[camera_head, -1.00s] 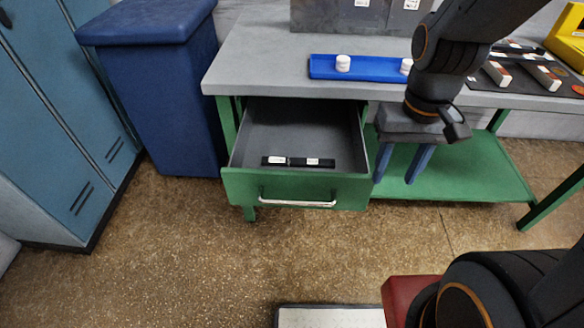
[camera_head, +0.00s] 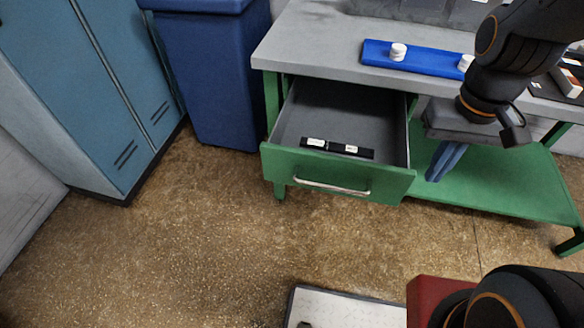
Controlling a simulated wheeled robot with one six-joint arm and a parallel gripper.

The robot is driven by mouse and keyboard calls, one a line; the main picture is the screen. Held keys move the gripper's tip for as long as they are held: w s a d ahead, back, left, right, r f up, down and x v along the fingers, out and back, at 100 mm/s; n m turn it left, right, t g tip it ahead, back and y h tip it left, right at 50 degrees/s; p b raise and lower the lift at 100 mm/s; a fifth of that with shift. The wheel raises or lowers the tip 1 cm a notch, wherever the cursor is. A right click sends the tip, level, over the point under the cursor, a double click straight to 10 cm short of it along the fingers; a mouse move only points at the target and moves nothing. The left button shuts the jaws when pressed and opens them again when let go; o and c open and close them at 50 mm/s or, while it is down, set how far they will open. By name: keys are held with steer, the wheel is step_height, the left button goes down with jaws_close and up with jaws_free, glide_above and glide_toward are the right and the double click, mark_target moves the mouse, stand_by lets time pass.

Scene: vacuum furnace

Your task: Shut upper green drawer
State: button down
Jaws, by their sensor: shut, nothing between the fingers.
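The upper green drawer (camera_head: 335,182) is pulled well out from under the grey worktop (camera_head: 305,42). It has a light metal handle (camera_head: 332,189) across its green front. Two small black items with white labels (camera_head: 337,149) lie inside it near the front. My gripper (camera_head: 438,178) points down to the right of the drawer, apart from it. Its blue fingers are together, with nothing between them.
A blue bin (camera_head: 213,80) stands left of the bench, and blue lockers (camera_head: 85,100) stand farther left. A blue tray (camera_head: 420,58) with white round pieces lies on the worktop. A green lower shelf (camera_head: 510,183) extends right. The floor in front of the drawer is clear.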

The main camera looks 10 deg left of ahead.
steer(key=w+a+f+n+t+h, duration=0.1)
steer(key=w+a+n, duration=0.1)
steer(key=a+n, duration=0.75)
steer(key=w+a+f+n+t+h, duration=0.1)
steer(key=w+a+f+n, duration=0.1)
steer(key=a+n, duration=0.7)
steer(key=s+a+n+t, duration=0.2)
steer(key=s+a+n, duration=0.1)
steer(key=a+n, duration=0.7)
steer(key=n+y+b, duration=0.2)
steer(key=n, duration=0.5)
glide_toward(267, 165)
step_height(267, 165, down, 6)
steer(key=d, duration=0.1)
steer(key=shift+w+f+m+p, duration=0.1)
steer(key=shift+w+m+p, duration=0.15)
steer(key=shift+w+p, duration=0.15)
steer(key=shift+w, duration=0.1)
